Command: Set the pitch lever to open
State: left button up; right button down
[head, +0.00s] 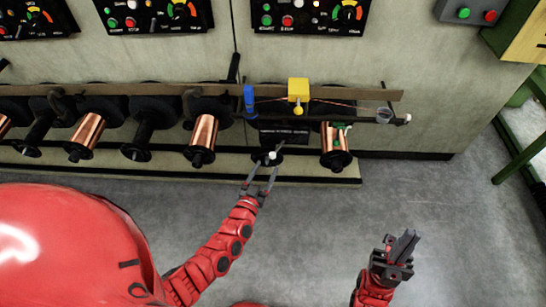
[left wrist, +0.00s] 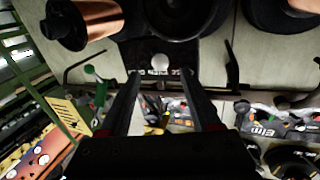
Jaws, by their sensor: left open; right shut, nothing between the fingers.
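A small white ball knob (head: 272,155), which looks like the end of the pitch lever, sits just below a dark label plate (head: 284,134) on the spool rack. In the left wrist view the white knob (left wrist: 160,61) shows just beyond the fingertips, centred between them. My left gripper (head: 262,176) is open, its fingers pointing up at the knob. I cannot tell whether they touch it, and the gap looks empty. The lever's shaft and open mark cannot be made out. My right gripper (head: 402,247) is shut and empty over the floor at right.
Copper spools (head: 87,133) and empty dark spools line the rack at left. A copper spool (head: 335,150) with green parts stands right of the label plate. A blue post (head: 249,100) and yellow block (head: 298,90) stand above. The grey floor (head: 430,200) is clear at right.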

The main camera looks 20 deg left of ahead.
aim_at(272, 158)
pick_arm(q)
jog(key=w+b, duration=0.1)
jog(key=w, duration=0.5)
jog(key=shift+d+f+b, duration=0.1)
jog(key=shift+d+b, duration=0.05)
jog(key=shift+b, duration=0.2)
jog(key=shift+w, duration=0.5)
grip_shut()
dwell(0.6)
